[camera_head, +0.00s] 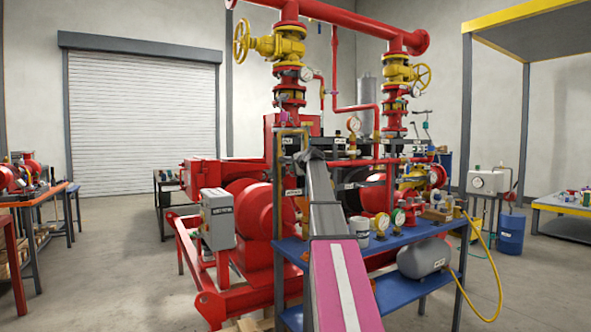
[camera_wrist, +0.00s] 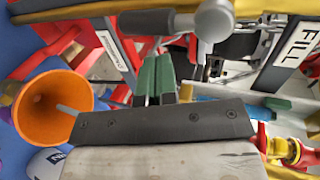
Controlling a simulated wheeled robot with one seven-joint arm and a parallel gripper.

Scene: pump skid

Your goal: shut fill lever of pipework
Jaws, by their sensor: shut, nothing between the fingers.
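A grey lever with a rounded end (camera_wrist: 213,20) lies across the top of the wrist view, just beyond my fingertips. I take it for the fill lever, as a white FILL plate (camera_wrist: 298,42) stands to its right. My gripper (camera_wrist: 155,60) is shut and empty, its green fingers together below the lever's grey bar. I cannot tell whether the fingertips touch the lever. In the head view my gripper (camera_head: 312,154) is at the pipework (camera_head: 360,162) above the blue bench, and my own arm hides much of that spot. The lever cannot be made out there.
An orange cone-shaped cup (camera_wrist: 52,105) is left of my gripper in the wrist view. Red and yellow fittings (camera_wrist: 285,150) are at the lower right. The blue bench (camera_head: 405,240) carries gauges and a white mug (camera_head: 359,227). A yellow hose (camera_head: 487,260) hangs at the right.

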